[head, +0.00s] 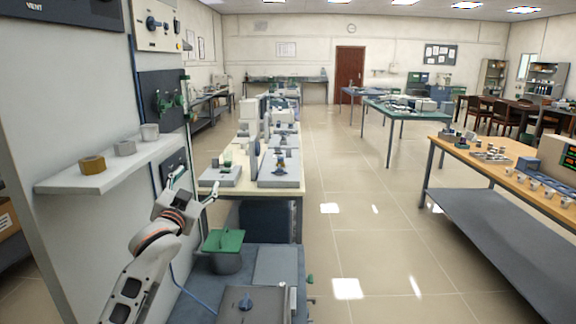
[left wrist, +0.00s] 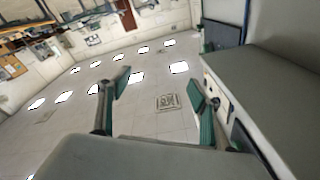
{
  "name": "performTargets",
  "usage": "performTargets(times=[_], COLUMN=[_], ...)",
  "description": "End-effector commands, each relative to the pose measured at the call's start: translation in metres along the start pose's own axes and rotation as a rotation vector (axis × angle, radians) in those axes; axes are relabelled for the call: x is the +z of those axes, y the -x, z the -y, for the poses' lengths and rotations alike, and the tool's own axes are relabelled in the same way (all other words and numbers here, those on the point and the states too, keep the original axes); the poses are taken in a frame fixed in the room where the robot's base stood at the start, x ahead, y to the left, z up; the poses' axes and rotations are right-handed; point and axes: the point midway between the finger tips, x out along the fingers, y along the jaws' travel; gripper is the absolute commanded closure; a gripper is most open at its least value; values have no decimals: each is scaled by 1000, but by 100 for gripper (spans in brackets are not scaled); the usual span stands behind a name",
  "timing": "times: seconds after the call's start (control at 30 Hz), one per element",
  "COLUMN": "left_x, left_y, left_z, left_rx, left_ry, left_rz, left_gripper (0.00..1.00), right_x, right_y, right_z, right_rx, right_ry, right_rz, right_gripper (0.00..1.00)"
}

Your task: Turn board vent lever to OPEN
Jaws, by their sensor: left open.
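A dark panel (head: 62,10) marked VENT is on the board at the upper left of the head view. Its top is cut off by the picture edge, so I cannot tell how its lever stands. My left gripper (head: 197,184) is below and to the right of that panel, beyond the end of the shelf. It is open and empty. In the left wrist view, its two green-padded fingers (left wrist: 160,104) are spread apart with nothing between them. My right gripper is in neither view.
A green-lidded pot (head: 225,257) stands below my gripper. The central floor is clear.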

Motion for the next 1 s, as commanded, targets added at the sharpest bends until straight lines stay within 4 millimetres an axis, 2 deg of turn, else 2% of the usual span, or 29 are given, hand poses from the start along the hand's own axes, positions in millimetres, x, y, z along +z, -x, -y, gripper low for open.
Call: performTargets(times=[0.17, 0.27, 0.37, 0.47, 0.6, 0.77, 0.9, 0.97, 1.0], left_x=[9, 26, 63, 112, 177, 242, 288, 304, 314], left_y=[4, 12, 32, 64, 122, 200, 279, 315, 339], left_z=[-3, -14, -37, -68, -112, -157, -190, -203, -211], left_rx=[4, 18, 51, 96, 161, 231, 290, 313, 329], left_ry=[3, 8, 19, 37, 69, 111, 150, 168, 180], left_rz=[4, 21, 60, 113, 192, 287, 375, 413, 440], left_gripper=[36, 36, 36, 36, 36, 36, 36, 36, 36], right_x=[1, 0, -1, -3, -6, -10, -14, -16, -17], right_y=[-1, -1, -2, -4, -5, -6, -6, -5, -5], right_z=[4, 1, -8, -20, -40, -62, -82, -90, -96], right_rx=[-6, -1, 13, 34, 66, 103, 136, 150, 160], right_ry=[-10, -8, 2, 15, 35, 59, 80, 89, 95], right_rz=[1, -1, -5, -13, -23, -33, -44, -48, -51], right_gripper=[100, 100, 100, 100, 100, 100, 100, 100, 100])
